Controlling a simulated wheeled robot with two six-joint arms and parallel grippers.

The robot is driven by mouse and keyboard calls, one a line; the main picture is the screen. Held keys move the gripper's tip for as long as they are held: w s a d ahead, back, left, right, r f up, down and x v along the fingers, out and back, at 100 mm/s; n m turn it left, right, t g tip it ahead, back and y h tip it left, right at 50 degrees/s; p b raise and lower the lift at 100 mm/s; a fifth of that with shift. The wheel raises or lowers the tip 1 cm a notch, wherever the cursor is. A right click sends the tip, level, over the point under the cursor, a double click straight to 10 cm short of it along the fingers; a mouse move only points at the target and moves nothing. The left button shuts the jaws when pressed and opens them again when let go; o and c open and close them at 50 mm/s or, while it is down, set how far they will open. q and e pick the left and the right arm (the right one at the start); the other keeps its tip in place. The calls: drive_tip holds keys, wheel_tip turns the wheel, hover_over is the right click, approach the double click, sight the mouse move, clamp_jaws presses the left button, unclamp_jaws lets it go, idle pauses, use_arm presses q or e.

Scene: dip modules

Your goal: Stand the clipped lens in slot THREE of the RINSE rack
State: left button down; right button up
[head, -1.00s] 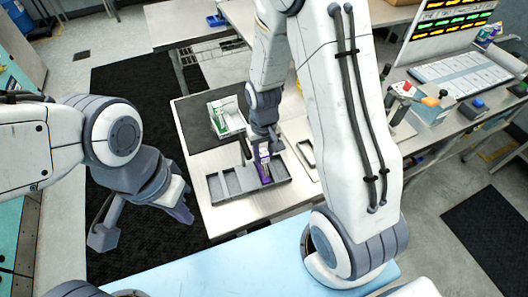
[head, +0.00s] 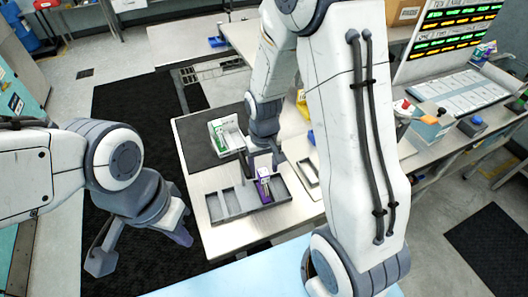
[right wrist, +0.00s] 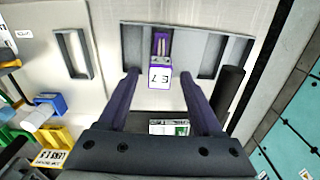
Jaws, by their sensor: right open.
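The purple clip with a white label (head: 264,186) stands in a compartment of the grey rack (head: 230,211), right of the rack's middle in the head view. In the right wrist view the clip (right wrist: 160,79) is just beyond my fingertips, label towards the camera, in a middle compartment of the rack (right wrist: 192,58). The slot number cannot be read. My right gripper (right wrist: 160,73) is open, one finger on each side of the clip's line, apparently not touching it. My left gripper (head: 143,250) hangs open and empty over the dark floor mat, left of the table.
A white tray with a green-and-white item (head: 222,133) stands behind the rack on a dark mat. An empty grey frame (right wrist: 72,53) lies beside the rack. Blue and yellow bins (right wrist: 52,103) are near it. The table's front-left edge is clear.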

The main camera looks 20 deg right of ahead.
wheel_tip(320, 180, up, 9)
drive_tip(key=b, duration=0.1)
drive_tip(key=s+a+r+n, duration=0.2)
drive_tip(key=s+a, duration=0.4)
drive_tip(key=s, duration=0.3)
drive_tip(key=s+a+r+n+y, duration=0.1)
drive_tip(key=s+a+n, duration=0.4)
drive_tip(key=s, duration=0.4)
drive_tip(key=shift+a+r+n, duration=0.3)
drive_tip(key=shift+a+r, duration=0.05)
drive_tip(key=shift+a, duration=0.35)
wheel_tip(320, 180, down, 4)
drive_tip(key=b, duration=0.4)
drive_tip(key=shift+f, duration=0.1)
